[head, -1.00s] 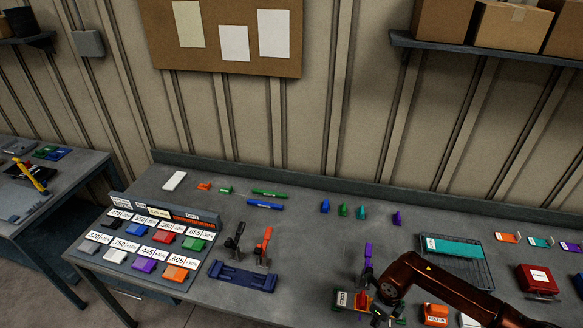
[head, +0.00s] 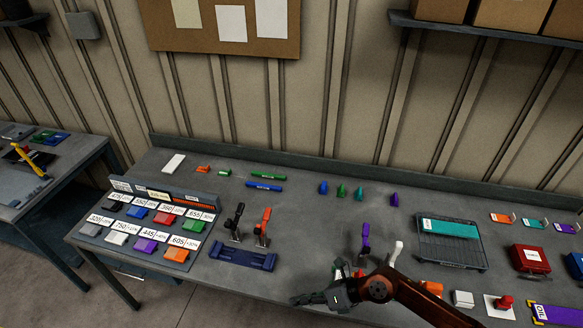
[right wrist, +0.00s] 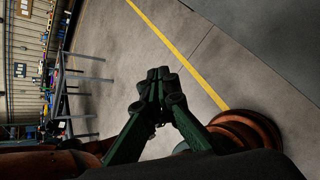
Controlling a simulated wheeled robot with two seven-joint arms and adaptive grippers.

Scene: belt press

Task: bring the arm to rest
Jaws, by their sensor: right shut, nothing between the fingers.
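My right gripper (head: 312,299) is at the front edge of the grey workbench in the head view, pointing left. It is shut and empty. The right wrist view shows its dark green fingers (right wrist: 157,84) drawn together over the bare floor, with nothing between them. My reddish-brown right arm comes in from the lower right of the head view and hides part of the bench front. My left gripper does not show.
The workbench (head: 205,285) carries a label rack with colored blocks (head: 176,254), a blue holder (head: 243,258), a purple-handled tool (head: 365,238), a wire tray (head: 482,262) and a red box (head: 530,260). The floor (right wrist: 195,62) with a yellow line is clear.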

